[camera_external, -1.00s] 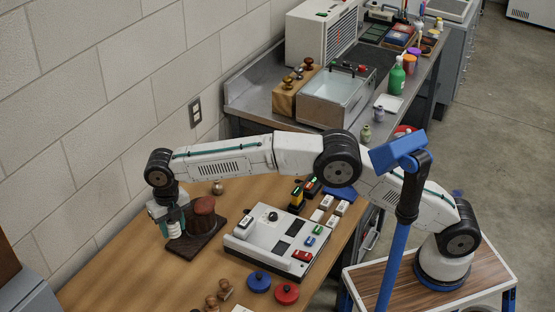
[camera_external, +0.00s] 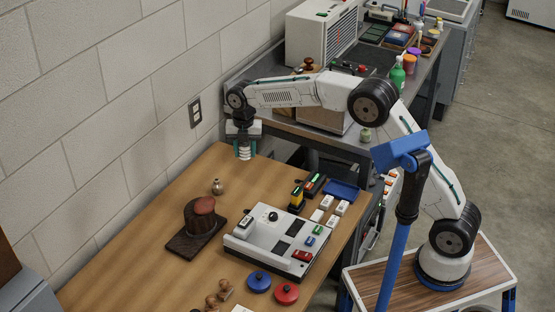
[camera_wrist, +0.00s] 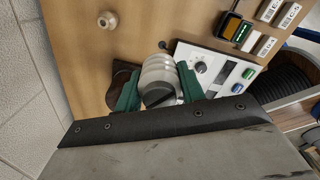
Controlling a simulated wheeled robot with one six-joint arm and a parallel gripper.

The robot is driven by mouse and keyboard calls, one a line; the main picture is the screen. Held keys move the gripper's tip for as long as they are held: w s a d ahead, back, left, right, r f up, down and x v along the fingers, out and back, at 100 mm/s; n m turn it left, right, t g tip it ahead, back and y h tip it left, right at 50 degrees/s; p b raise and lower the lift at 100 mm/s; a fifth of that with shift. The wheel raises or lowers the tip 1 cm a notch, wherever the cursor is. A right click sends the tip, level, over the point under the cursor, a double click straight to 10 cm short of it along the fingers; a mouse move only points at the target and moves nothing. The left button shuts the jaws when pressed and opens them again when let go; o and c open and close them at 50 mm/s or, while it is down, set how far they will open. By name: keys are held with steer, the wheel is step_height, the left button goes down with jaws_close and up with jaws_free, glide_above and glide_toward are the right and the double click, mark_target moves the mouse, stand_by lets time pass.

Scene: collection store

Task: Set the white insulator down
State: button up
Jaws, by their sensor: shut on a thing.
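The white insulator (camera_wrist: 160,73) is a ribbed white piece, seen in the wrist view between the green fingers of my gripper (camera_wrist: 158,98). In the external view my gripper (camera_external: 244,152) points down, shut on the insulator, with the back edge of the wooden table (camera_external: 145,250) near it.
Blue (camera_external: 258,281) and red (camera_external: 287,293) discs lie in front. Bare wood lies at the left front.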

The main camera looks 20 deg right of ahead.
steer(key=m, duration=0.2)
glide_above(266, 194)
step_height(266, 194, down, 17)
steer(key=shift+f, duration=2.05)
steer(key=shift+f, duration=0.15)
steer(key=o, duration=1)
steer(key=shift+o, duration=0.2)
